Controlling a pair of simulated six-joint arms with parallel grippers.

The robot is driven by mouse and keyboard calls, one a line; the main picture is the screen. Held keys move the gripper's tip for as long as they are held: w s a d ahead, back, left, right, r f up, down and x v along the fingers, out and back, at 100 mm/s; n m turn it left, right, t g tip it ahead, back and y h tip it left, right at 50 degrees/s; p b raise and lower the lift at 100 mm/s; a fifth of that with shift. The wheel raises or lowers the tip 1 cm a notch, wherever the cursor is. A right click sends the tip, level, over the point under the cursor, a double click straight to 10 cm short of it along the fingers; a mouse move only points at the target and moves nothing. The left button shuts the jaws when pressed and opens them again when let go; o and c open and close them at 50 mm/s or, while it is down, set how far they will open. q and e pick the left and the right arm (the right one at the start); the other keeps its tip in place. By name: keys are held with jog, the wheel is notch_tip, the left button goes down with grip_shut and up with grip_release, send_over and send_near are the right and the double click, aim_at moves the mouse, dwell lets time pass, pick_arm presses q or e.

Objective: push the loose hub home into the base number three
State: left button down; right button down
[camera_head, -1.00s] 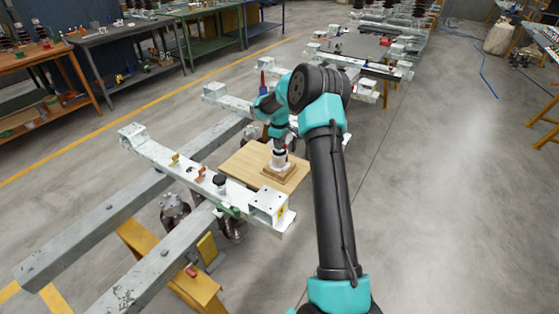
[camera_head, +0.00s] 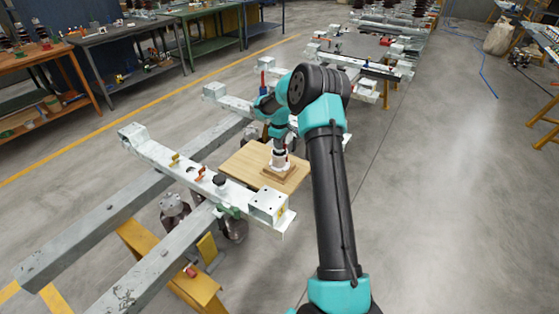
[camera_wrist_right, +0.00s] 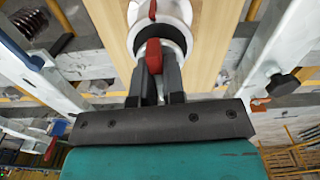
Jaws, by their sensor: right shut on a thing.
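My right gripper (camera_head: 279,148) reaches down over a light wooden board (camera_head: 240,162). In the right wrist view my right gripper (camera_wrist_right: 160,82) is shut on a red upright piece, which looks like part of the loose hub (camera_wrist_right: 153,55). Around it is a white round body with a dark opening (camera_wrist_right: 183,38), which looks like the base. In the head view a white cylinder (camera_head: 279,161) stands upright below the gripper on a small square wooden block (camera_head: 280,174). How deep the hub sits is hidden by the fingers. My left gripper is not in view.
A white steel crossbeam (camera_head: 165,160) with small coloured parts runs left of the board, ending in a white box (camera_head: 268,203). Grey beams (camera_head: 95,215) cross below it. Workbenches (camera_head: 110,45) stand at the back left. The floor at right is open.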

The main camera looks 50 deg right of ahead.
jog(key=shift+r, duration=0.2)
notch_tip(320, 180, up, 10)
jog(key=shift+f, duration=0.1)
dwell(0.7)
dwell(0.5)
